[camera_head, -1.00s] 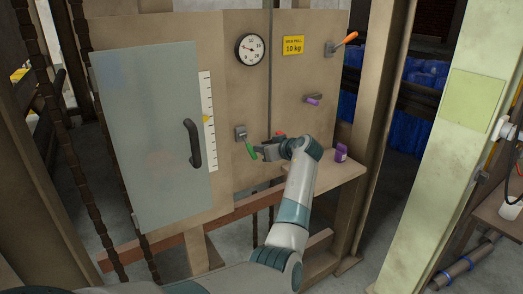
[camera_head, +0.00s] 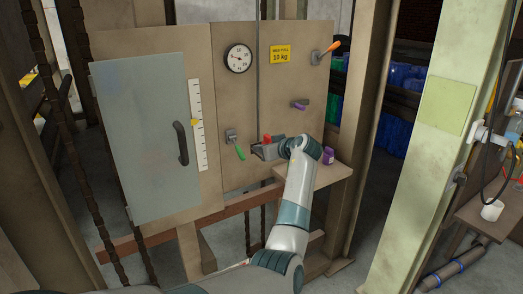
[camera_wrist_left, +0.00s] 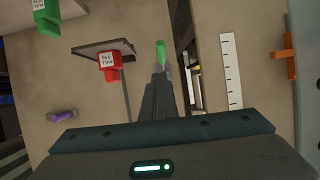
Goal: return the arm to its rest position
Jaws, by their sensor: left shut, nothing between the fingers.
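My left arm reaches across the head view to the upright board. My left gripper (camera_head: 257,151) is shut and empty, just right of the green-handled lever (camera_head: 239,151). In the left wrist view the shut fingers (camera_wrist_left: 160,85) point at the green handle (camera_wrist_left: 160,52); whether they touch it I cannot tell. No object is held. My right gripper is not in view.
A red labelled block (camera_wrist_left: 109,64) is close beside the gripper. A purple handle (camera_head: 299,105) and an orange-handled lever (camera_head: 330,48) are on the board. A purple bottle (camera_head: 328,156) stands on the ledge (camera_head: 322,177). A frosted door (camera_head: 142,140) is at left.

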